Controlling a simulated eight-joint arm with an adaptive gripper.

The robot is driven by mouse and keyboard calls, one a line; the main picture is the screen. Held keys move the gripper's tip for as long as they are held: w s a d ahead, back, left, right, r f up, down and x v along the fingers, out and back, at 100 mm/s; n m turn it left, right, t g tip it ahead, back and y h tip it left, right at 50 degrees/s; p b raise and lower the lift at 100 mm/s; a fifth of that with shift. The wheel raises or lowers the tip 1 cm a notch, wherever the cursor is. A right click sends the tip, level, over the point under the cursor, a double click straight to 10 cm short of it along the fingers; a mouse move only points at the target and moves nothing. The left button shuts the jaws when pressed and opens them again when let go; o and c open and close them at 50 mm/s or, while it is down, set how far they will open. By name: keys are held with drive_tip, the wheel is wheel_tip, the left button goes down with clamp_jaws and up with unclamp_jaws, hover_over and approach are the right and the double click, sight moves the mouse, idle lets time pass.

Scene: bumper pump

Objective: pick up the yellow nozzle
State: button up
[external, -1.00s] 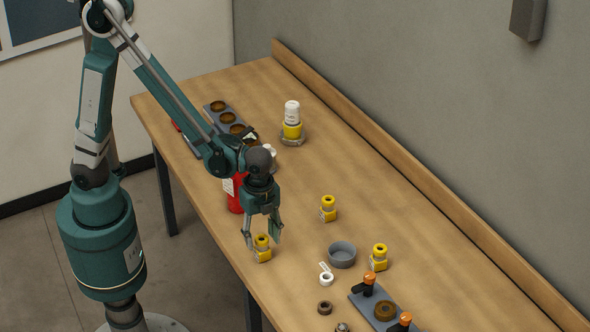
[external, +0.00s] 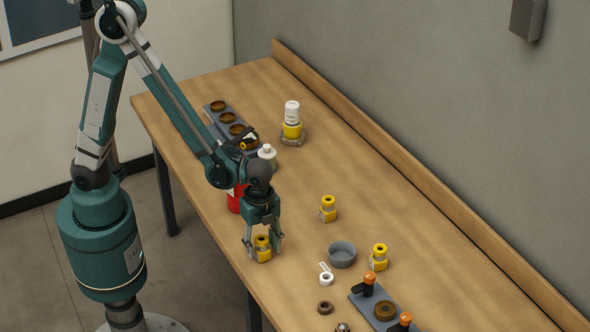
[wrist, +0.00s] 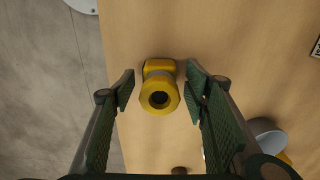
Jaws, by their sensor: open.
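Three yellow nozzles stand on the wooden table. The nearest yellow nozzle (external: 262,248) is at the table's front edge, between the fingers of my gripper (external: 262,246). A second yellow nozzle (external: 328,208) stands further back, and a third yellow nozzle (external: 379,257) stands to the right. In the wrist view, the nearest yellow nozzle (wrist: 159,92) lies between the two green finger pads of my gripper (wrist: 160,100), with a gap on each side. My gripper is open and holds nothing.
A grey bowl (external: 342,255) and a white ring with a tag (external: 326,278) stand to the right. A red container (external: 236,199) stands to the left, partly behind my arm. A grey block with orange-topped parts (external: 364,301) is at the lower right. The table (external: 300,170) is clear around the middle.

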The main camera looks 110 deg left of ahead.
drive_tip(key=shift+f, duration=0.75)
drive_tip(key=c, duration=1.1)
